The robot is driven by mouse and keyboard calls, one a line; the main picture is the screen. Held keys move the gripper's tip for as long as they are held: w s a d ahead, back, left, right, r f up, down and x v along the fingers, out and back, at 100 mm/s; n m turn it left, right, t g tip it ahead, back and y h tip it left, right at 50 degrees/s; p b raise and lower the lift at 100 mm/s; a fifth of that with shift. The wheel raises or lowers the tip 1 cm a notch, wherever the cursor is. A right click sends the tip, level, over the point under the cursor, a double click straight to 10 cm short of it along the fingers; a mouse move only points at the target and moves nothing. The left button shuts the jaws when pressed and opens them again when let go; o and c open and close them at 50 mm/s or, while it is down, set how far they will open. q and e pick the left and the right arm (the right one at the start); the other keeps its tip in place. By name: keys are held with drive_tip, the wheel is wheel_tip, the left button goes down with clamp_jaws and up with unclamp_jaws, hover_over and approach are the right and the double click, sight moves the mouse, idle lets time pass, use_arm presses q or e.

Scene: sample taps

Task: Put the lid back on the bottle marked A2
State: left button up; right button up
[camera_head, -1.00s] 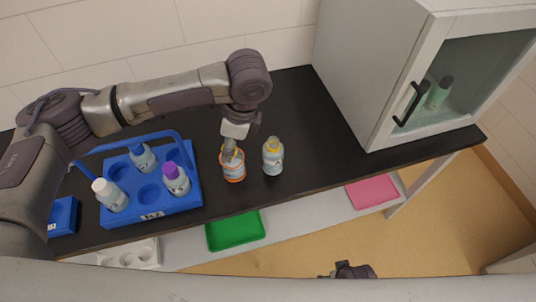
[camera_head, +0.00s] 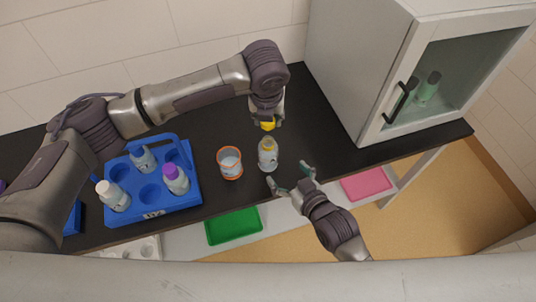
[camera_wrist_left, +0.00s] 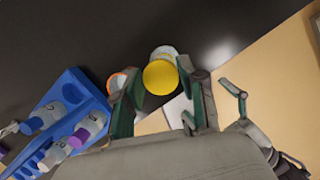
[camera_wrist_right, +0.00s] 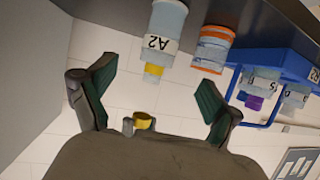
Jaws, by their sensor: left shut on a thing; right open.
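The bottle marked A2 (camera_head: 268,158) stands upright on the black counter. Its A2 label and yellow neck show in the right wrist view (camera_wrist_right: 166,22). My left gripper (camera_head: 267,119) is shut on a yellow lid (camera_head: 267,126), held above and slightly behind the bottle. The lid (camera_wrist_left: 160,77) shows between the fingers in the left wrist view, partly covering the bottle behind it. My right gripper (camera_head: 290,178) is open and empty at the counter's front edge. Its fingers point toward the bottle and are apart from it.
An orange-rimmed beaker (camera_head: 230,163) stands just left of the bottle. A blue rack (camera_head: 180,205) with several bottles is further left. A glass-doored cabinet (camera_head: 390,80) stands at the right. Green (camera_head: 233,226) and pink (camera_head: 366,187) trays lie on a lower shelf.

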sight(268, 152)
drive_tip(key=shift+w, duration=0.1)
drive_tip(key=x, duration=1.2)
drive_tip(key=shift+r, duration=0.1)
clamp_jaws()
use_arm(q)
drive_tip(key=shift+f, duration=2.45)
